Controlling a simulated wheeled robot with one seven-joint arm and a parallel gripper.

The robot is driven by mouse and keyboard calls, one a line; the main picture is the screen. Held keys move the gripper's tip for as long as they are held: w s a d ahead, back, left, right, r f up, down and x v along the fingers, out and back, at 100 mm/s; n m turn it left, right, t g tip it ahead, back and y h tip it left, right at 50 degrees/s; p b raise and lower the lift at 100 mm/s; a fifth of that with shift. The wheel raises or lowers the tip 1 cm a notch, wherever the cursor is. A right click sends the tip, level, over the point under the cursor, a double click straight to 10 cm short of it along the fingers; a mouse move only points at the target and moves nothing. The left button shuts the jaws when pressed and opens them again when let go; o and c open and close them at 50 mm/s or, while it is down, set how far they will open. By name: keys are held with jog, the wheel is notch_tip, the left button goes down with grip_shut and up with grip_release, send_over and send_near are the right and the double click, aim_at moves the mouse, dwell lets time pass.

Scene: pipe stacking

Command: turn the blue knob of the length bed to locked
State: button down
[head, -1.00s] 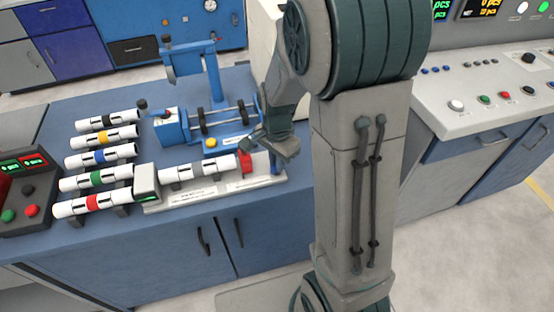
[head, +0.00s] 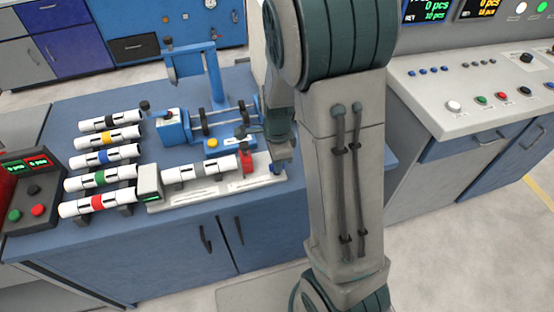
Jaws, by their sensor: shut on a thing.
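The length bed (head: 210,195) is a pale, low base at the front edge of the blue bench, with a small display box (head: 149,183) at its left end. A white pipe with a grey band (head: 200,168) lies along it, and a red block (head: 246,161) stands at the pipe's right end. The blue knob (head: 278,168) is at the bed's right end, mostly hidden by my gripper. My gripper (head: 281,157) points down over the knob and is shut on it. The knob's turned position cannot be made out.
Several white pipes with coloured bands (head: 105,157) lie in a rack at left. A blue machine with rollers (head: 205,120) stands behind the bed. A control box with buttons (head: 32,190) is at far left. A grey console (head: 470,90) is at right.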

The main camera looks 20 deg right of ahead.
jog(key=shift+w, duration=0.1)
jog(key=c, duration=1.5)
grip_release()
jog(key=shift+o, duration=0.2)
jog(key=shift+r, duration=0.1)
notch_tip(320, 180, up, 14)
jog(key=shift+p, duration=0.4)
jog(key=shift+f, duration=0.2)
jog(key=s+r+n+t, duration=0.2)
jog(key=s+r+n, duration=0.1)
jog(key=s+n, duration=1.1)
jog(key=n, duration=0.4)
jog(key=shift+t, duration=0.4)
